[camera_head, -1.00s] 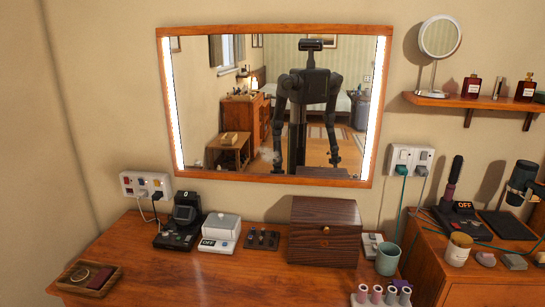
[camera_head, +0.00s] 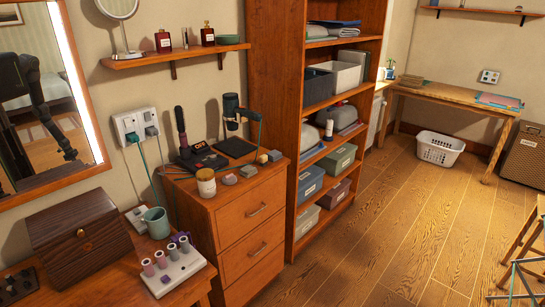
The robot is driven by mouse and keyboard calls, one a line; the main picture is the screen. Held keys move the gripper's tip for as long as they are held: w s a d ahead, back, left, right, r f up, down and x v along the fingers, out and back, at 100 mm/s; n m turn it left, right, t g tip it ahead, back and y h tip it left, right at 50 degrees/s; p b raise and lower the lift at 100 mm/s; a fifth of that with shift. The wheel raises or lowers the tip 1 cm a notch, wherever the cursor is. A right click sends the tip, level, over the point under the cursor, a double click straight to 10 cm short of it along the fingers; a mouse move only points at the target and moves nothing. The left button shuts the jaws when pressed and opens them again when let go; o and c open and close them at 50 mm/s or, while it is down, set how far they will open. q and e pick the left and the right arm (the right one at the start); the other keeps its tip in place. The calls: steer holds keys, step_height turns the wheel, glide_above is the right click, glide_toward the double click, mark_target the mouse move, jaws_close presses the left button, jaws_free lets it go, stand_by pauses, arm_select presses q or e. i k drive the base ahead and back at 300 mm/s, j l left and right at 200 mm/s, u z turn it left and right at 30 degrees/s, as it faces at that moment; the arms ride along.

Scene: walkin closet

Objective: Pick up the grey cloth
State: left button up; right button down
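A light grey folded item that looks like cloth (camera_head: 318,31) lies on an upper shelf of the tall wooden shelf unit (camera_head: 282,110), near the top of the view. A rounded grey item (camera_head: 340,114), possibly fabric, sits on a middle shelf; I cannot tell whether it is a cloth. Neither of my grippers is directly in view. Only a dark part of my body shows as a reflection in the mirror at the left.
A wooden drawer cabinet (camera_head: 245,222) with a hairbrush and other small things stands left of the shelf unit. A white laundry basket (camera_head: 440,149) is on the floor by a wooden desk (camera_head: 455,98). A stool stands at the right edge. The middle floor is clear.

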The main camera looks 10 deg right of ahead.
mark_target(274, 155)
steer(key=u, duration=0.35)
steer(key=i+l+u, duration=0.1)
steer(key=l+u, duration=0.3)
steer(key=i+l+u, duration=0.1)
steer(key=l+u, duration=0.55)
steer(key=u, duration=0.15)
steer(key=l+u, duration=0.4)
